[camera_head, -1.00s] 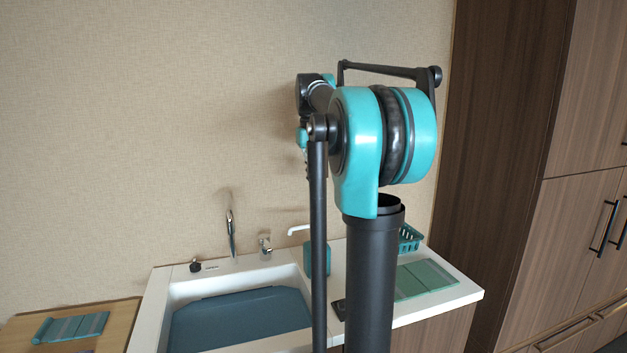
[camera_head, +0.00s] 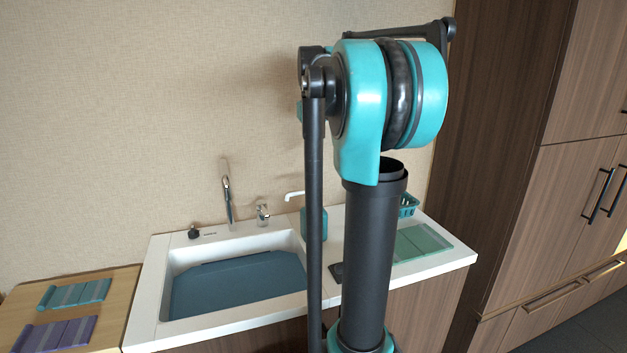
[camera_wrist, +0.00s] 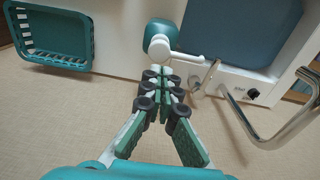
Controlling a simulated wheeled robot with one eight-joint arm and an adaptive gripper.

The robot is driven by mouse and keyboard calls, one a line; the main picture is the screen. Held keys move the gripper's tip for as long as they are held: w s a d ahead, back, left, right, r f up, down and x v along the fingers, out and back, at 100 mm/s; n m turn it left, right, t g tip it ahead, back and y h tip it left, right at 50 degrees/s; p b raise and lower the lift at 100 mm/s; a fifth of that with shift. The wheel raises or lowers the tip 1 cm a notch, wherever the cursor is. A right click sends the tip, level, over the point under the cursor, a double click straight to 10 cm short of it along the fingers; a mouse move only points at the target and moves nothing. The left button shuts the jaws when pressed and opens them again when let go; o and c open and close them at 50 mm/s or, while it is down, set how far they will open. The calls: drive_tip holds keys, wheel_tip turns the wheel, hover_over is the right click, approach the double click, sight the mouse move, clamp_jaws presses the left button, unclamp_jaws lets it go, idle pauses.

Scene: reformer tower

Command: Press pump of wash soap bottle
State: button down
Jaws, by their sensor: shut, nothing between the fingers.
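The wash soap bottle (camera_head: 313,222) is teal with a white pump (camera_head: 294,195). It stands on the white counter right of the sink, partly hidden behind my arm in the head view. In the wrist view the teal bottle (camera_wrist: 161,38) shows upper middle, with its white pump head and spout (camera_wrist: 180,58) reaching right. My gripper (camera_wrist: 163,72) is shut and empty. Its fingertips show right beside the pump in the picture; whether they touch it I cannot tell. The gripper is hidden in the head view.
The sink (camera_head: 165,285) with a blue-grey basin lies left of the bottle. A tall curved faucet (camera_wrist: 262,142) and a short tap (camera_wrist: 196,88) stand near my gripper. A teal basket (camera_wrist: 88,45) is at the wrist view's left. A green mat (camera_head: 425,240) lies on the counter.

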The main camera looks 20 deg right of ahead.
sight(313, 188)
wheel_tip(313, 188, down, 8)
drive_tip(key=shift+w+d+f, duration=0.1)
drive_tip(key=shift+w+f, duration=0.05)
drive_tip(key=shift+f, duration=0.1)
idle(0.4)
drive_tip(key=shift+f, duration=1.4)
drive_tip(key=shift+r, duration=0.1)
wheel_tip(313, 188, up, 14)
drive_tip(key=shift+s, duration=0.25)
